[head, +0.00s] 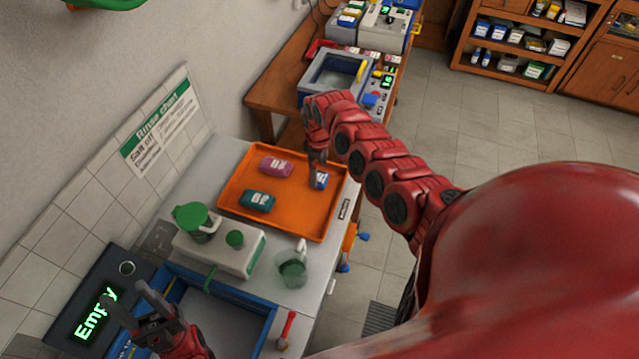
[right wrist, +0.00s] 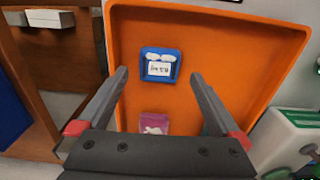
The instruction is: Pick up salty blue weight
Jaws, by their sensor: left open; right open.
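The blue weight (head: 319,180) lies on the right side of the orange tray (head: 297,223). It has a white label and also shows in the right wrist view (right wrist: 160,65), where its label is too small to read. My right gripper (head: 317,158) is open above it. In the right wrist view the blue weight lies ahead, between the lines of the two fingers (right wrist: 160,80), not touched by them. A pink weight (head: 276,166) and a dark green weight (head: 257,201) lie on the same tray. My left gripper (head: 125,308) is open and empty at the lower left, by the sink.
A white unit with a green-lidded jug (head: 197,222), a glass beaker (head: 292,268) and a red-handled tool (head: 286,330) stand near the tray. A blue-rimmed basin (head: 262,335) is in front. A wooden bench with devices (head: 285,95) stands behind.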

